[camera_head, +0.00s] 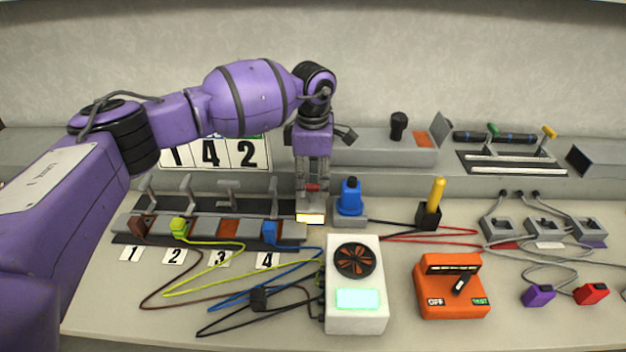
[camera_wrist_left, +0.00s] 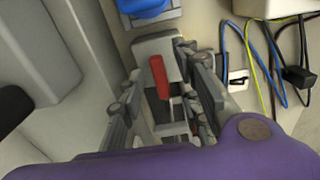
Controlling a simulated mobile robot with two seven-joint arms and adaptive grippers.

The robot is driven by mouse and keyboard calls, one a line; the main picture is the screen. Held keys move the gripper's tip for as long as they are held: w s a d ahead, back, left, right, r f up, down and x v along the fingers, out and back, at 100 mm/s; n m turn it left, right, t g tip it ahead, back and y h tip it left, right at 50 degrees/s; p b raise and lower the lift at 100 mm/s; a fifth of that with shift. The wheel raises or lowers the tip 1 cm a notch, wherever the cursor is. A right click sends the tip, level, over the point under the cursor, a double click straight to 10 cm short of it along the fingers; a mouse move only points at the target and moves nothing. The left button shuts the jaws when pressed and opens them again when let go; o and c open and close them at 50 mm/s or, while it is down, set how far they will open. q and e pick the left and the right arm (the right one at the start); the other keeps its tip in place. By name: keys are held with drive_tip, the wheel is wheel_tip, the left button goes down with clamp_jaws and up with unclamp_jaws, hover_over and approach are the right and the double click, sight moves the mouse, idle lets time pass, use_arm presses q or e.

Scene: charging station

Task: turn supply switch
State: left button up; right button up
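A small red lever (camera_head: 313,187) shows between the fingers of my left gripper (camera_head: 312,198) in the head view. In the left wrist view the red lever (camera_wrist_left: 159,78) stands on a light grey block (camera_wrist_left: 152,46). My left gripper (camera_wrist_left: 162,80) points down over it, one finger on each side, apart from each other. Whether the fingers touch the lever I cannot tell. The lever's lower part and base are partly hidden by the fingers in the head view. A lit yellowish patch (camera_head: 310,218) shows just below the fingertips. My right gripper is not in view.
A row of numbered sockets (camera_head: 200,228) with cables lies left. A white box with fan (camera_head: 356,318) and an orange OFF/TEST box (camera_head: 453,298) stand in front. A grey ledge (camera_head: 390,183) runs behind.

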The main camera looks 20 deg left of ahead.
sight(313, 185)
use_arm(q)
wheel_tip(313, 185, up, 12)
idle(0.5)
idle(0.3)
